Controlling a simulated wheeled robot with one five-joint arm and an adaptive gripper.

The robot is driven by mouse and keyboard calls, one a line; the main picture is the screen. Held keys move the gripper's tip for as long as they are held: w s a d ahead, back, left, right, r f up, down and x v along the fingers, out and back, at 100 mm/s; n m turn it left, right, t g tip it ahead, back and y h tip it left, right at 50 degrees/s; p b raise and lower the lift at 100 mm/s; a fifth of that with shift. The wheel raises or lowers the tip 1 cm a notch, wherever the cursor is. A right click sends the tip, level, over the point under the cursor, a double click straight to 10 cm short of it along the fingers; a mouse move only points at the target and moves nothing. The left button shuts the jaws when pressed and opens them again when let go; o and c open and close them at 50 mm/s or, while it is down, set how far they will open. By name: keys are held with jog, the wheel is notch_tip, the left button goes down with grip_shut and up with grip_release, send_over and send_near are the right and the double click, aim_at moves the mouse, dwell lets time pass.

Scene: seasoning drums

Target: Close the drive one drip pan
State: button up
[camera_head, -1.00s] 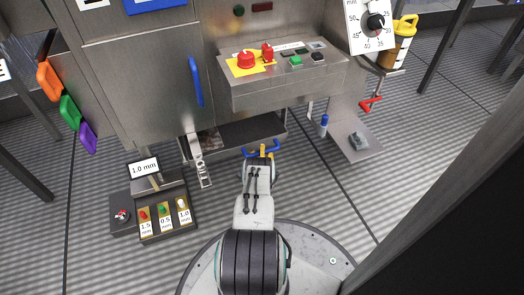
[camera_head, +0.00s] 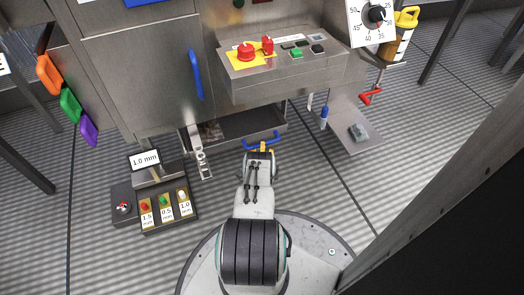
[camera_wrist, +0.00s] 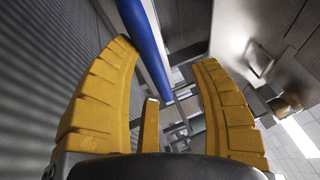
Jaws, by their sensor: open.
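The drip pan (camera_head: 233,131) is a grey metal drawer low under the machine cabinet, standing out from the front with its inside showing. A blue bar handle (camera_head: 262,141) runs across its front. My gripper (camera_head: 263,149) is right at this handle in the head view. In the wrist view, the yellow fingers of my gripper (camera_wrist: 165,85) are spread open, and the blue handle (camera_wrist: 147,50) passes between them, nearer the left finger. I cannot tell whether a finger touches the handle.
A metal latch (camera_head: 203,162) hangs left of the pan. A block with coloured plugs (camera_head: 165,212) stands on the floor at left. A grey shelf (camera_head: 352,137) with a blue bottle (camera_head: 324,117) is at right. A control box (camera_head: 285,68) overhangs the pan.

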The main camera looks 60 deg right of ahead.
jog(key=shift+y, duration=0.4)
jog(key=a, duration=0.1)
jog(key=s+a+f, duration=0.2)
jog(key=a, duration=0.1)
jog(key=shift+f, duration=0.25)
jog(key=shift+h, duration=0.4)
jog(key=d, duration=0.1)
jog(key=w+d+r, duration=0.1)
jog(key=d+r, duration=0.1)
jog(key=shift+w+d+r, duration=0.15)
jog(key=shift+w+d, duration=0.1)
jog(key=shift+w, duration=0.15)
jog(key=shift+b, duration=0.3)
